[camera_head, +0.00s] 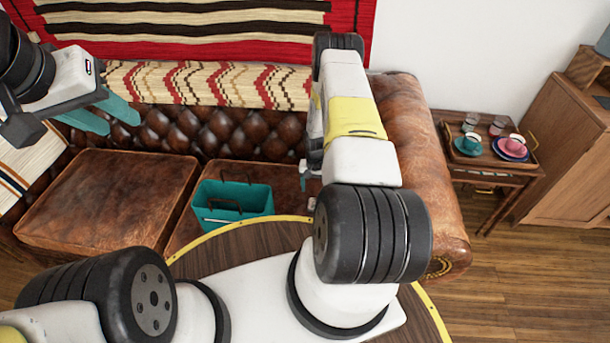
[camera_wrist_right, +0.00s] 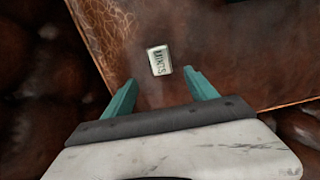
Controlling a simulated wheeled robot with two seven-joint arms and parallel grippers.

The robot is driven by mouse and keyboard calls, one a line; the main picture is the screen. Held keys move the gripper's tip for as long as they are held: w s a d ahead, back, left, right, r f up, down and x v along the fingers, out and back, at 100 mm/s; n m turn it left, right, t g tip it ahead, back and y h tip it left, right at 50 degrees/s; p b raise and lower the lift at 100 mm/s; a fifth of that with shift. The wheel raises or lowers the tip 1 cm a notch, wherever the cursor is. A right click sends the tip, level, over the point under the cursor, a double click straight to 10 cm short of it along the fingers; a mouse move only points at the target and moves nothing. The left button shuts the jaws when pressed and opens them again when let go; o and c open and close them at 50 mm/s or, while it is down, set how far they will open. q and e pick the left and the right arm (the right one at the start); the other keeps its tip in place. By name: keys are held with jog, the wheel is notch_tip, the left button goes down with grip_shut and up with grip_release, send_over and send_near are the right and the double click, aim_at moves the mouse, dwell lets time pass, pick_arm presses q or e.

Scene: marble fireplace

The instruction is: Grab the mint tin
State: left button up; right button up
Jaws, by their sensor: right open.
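The mint tin (camera_wrist_right: 159,60) is a small pale box with dark "MINTS" lettering, seen in the right wrist view. It lies on a brown leather seat cushion (camera_wrist_right: 235,45), just beyond and between the fingertips. My right gripper (camera_wrist_right: 161,84) is open and empty, with its teal fingers apart and pointing toward the tin.
A teal bag (camera_head: 232,203) stands on the sofa seat left of my right arm. A round wooden table (camera_head: 225,255) with a yellow rim is in front. A side table (camera_head: 490,177) with cups stands right of the sofa's armrest (camera_head: 425,150).

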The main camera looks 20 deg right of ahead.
aim_at(313, 203)
jog(key=f, duration=0.8)
jog(key=shift+s+a+f, duration=0.2)
grip_shut()
jog(key=shift+r, duration=0.1)
